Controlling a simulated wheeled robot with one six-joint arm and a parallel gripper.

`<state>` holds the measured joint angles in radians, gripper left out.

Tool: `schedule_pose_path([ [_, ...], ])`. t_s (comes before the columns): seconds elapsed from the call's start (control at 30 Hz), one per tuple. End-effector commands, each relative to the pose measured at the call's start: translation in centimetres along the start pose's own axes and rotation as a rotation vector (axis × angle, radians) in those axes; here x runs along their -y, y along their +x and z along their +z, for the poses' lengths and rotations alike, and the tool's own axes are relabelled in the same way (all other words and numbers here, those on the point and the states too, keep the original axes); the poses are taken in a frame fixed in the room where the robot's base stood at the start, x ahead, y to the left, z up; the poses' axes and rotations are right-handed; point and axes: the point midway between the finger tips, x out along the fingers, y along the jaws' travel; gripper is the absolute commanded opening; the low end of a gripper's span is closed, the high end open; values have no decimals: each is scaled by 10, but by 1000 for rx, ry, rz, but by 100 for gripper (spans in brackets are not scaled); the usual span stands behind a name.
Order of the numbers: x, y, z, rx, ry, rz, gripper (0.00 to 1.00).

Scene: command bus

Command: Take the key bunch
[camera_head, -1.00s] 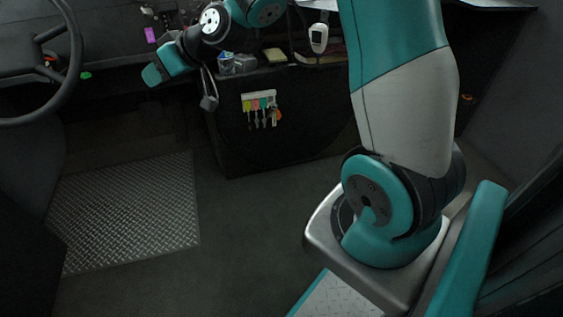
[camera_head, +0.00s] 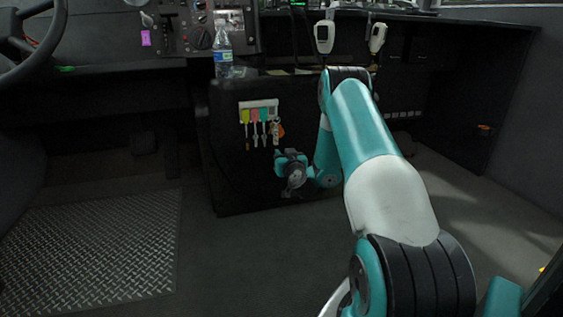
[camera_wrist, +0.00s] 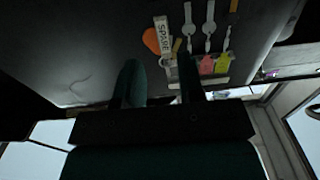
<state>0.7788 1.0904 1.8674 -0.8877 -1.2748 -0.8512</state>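The key bunch (camera_head: 276,131), with an orange tag and metal keys, hangs at the right end of a white key rack (camera_head: 258,104) on the dark console front. In the wrist view its orange tag (camera_wrist: 151,40) and a pale label reading SPARE (camera_wrist: 163,36) show upside down, just beyond my fingertips. My gripper (camera_wrist: 158,62) is open, its two dark fingers apart with nothing held between them. In the head view my wrist is just below and right of the bunch, and the fingers are hard to make out. Contact with the bunch cannot be told.
Other keys with yellow, pink and green tags (camera_head: 254,116) hang close left of the bunch. A water bottle (camera_head: 222,50) stands on the console above. Handsets (camera_head: 323,38) are at the upper right. The floor left of the console, with a metal tread plate (camera_head: 95,245), is clear.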

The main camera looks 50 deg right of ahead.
Motion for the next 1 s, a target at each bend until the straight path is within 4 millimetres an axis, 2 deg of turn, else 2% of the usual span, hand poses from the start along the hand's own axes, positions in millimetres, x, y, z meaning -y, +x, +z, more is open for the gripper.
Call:
schedule_pose_path([
  [0.17, 1, 6, -6, 0, -1, -1, 35],
  [0.53, 2, 24, -7, 1, 1, -3, 35],
  [1.0, 2, 65, -4, 0, -1, -5, 35],
])
